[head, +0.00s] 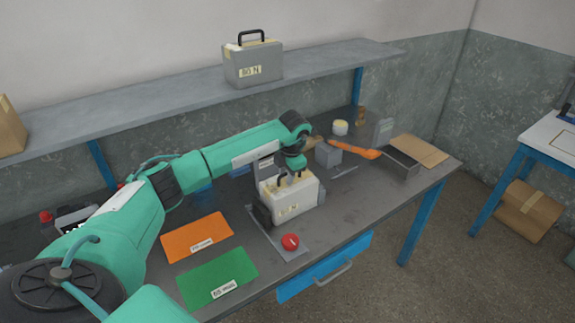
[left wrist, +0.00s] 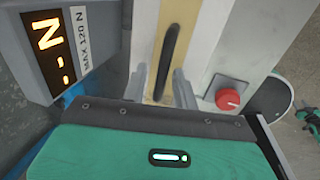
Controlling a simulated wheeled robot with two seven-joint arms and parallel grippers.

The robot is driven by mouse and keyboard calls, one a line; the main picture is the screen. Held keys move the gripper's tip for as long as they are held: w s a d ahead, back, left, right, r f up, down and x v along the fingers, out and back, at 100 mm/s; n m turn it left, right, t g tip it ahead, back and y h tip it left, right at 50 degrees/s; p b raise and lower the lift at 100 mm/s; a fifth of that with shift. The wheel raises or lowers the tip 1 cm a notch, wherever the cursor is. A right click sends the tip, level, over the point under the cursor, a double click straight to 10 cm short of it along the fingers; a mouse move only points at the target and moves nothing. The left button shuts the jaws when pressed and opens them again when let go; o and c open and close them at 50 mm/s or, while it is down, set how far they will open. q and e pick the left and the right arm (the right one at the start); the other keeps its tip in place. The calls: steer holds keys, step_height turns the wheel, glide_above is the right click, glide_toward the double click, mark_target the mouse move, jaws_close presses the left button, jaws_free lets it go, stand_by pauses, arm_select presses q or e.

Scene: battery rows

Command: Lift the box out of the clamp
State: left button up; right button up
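The box (head: 290,204) is pale cream and grey with a dark handle on top. It stands upright in the clamp (head: 261,214) on the workbench, between a dark jaw at its left and a grey part at its right. My left gripper (head: 293,175) is right above the box. In the left wrist view its two grey fingers (left wrist: 159,88) are apart, one on each side of the dark handle (left wrist: 170,48), with visible gaps. The clamp's red button (head: 290,241) is in front of the box. A display (left wrist: 50,42) reads N and dashes, beside a "MAX 120 N" label. My right gripper is not in view.
An orange mat (head: 197,237) and a green mat (head: 218,277) lie left of the clamp. A grey block (head: 328,154), an orange-handled tool (head: 355,150) and an open grey container (head: 400,164) are at the right. A shelf (head: 190,92) behind holds a grey case (head: 252,64).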

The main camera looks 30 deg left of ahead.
arm_select(q)
steer(key=shift+f, duration=0.1)
jaws_close()
steer(key=shift+r, duration=0.2)
stand_by(1.4)
